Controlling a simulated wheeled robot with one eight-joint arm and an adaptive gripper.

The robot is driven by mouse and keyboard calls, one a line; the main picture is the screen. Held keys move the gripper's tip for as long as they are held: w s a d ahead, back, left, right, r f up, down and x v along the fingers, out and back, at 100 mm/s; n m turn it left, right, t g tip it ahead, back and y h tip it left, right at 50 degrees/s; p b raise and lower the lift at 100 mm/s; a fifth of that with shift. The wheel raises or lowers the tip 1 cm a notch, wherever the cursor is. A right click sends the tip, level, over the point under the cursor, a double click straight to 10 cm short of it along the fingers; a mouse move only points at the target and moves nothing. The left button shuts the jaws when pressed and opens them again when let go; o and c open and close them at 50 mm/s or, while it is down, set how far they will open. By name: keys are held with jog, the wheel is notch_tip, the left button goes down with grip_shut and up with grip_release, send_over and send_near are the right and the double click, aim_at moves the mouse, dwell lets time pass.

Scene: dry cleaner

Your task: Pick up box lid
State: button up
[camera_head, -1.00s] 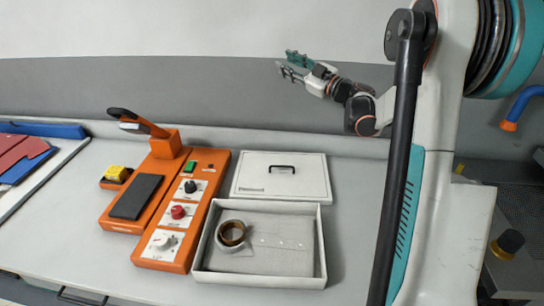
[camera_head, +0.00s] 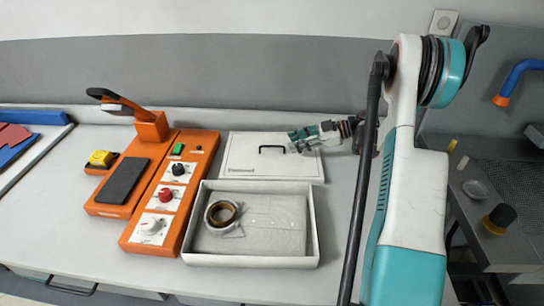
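The white box lid (camera_head: 245,165) lies flat on the counter behind the open box, with a black handle (camera_head: 272,147) in its middle. My gripper (camera_head: 293,140) points left, over the right part of the lid and just right of the handle. Its fingers look spread apart with nothing between them. I cannot tell how far it is above the lid. It hides part of the lid's right back edge.
An orange machine (camera_head: 172,192) with knobs and a raised lever stands left of the box. Red and blue pieces (camera_head: 18,145) lie on a board at the far left. Counter space right of the box is partly hidden by my arm.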

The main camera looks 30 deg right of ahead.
aim_at(272, 151)
jog(key=b+x, duration=0.2)
jog(key=x, duration=0.5)
jog(key=shift+w+f, duration=0.2)
jog(key=shift+w, duration=0.05)
grip_shut()
